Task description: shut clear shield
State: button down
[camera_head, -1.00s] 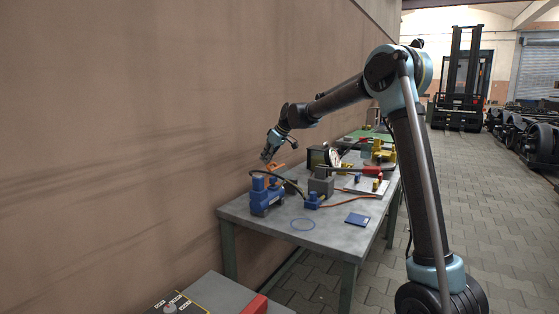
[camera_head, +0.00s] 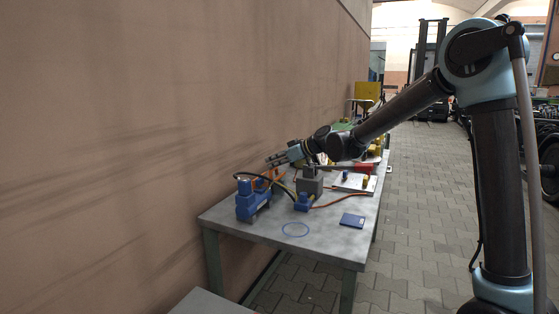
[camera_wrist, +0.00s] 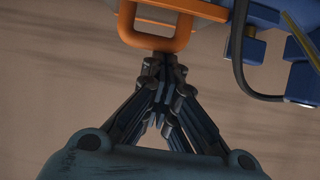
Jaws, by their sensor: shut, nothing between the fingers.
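My gripper (camera_head: 274,160) is beside the wall, above the back left of the workbench. In the wrist view my gripper (camera_wrist: 163,62) has its fingers together, with nothing between them. Its tips are at the lower bar of an orange loop-shaped handle (camera_wrist: 126,22); I cannot tell whether they touch. A blue body (camera_wrist: 270,18) is beside the loop in the wrist view. I cannot make out any clear pane, so the shield's angle is unclear.
The grey workbench (camera_head: 335,240) stands along the wall. On it are a grey block (camera_head: 310,182), a small blue fitting (camera_head: 303,203), a blue ring (camera_head: 295,229), a dark blue pad (camera_head: 352,220) and dark and orange hoses. The bench's front is mostly clear. Paved floor lies right.

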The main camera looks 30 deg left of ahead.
jog(key=shift+d+f, duration=0.3)
jog(key=shift+d, duration=0.3)
jog(key=shift+d+f, duration=0.25)
jog(key=shift+d, duration=0.35)
jog(key=shift+d+f, duration=0.1)
jog(key=d+f+v, duration=0.1)
jog(key=v, duration=0.8)
jog(key=shift+w+d+f, duration=0.2)
jog(key=shift+d+f, duration=0.05)
jog(key=shift+d, duration=0.05)
jog(key=s+d+f+m+t+h, duration=0.1)
jog(key=d+f+m+h, duration=0.15)
jog(key=d, duration=0.85)
jog(key=s+d+f+m+t+h, duration=0.1)
jog(key=s+d+m+h, duration=0.15)
jog(key=d, duration=0.95)
jog(key=d+f+m+t+h, duration=0.1)
jog(key=d+f+m, duration=0.15)
jog(key=d, duration=0.85)
jog(key=s+d+f+m+h, duration=0.3)
jog(key=s+d+f+m, duration=0.2)
jog(key=s+d, duration=0.3)
jog(key=s+d+f+m+h, duration=0.3)
jog(key=s+d, duration=0.6)
jog(key=d, duration=0.8)
notch_tip(320, 180, down, 4)
jog(key=shift+s+r+m+g+h, duration=0.2)
jog(key=shift+m+g+h, duration=0.1)
jog(key=shift+m, duration=0.95)
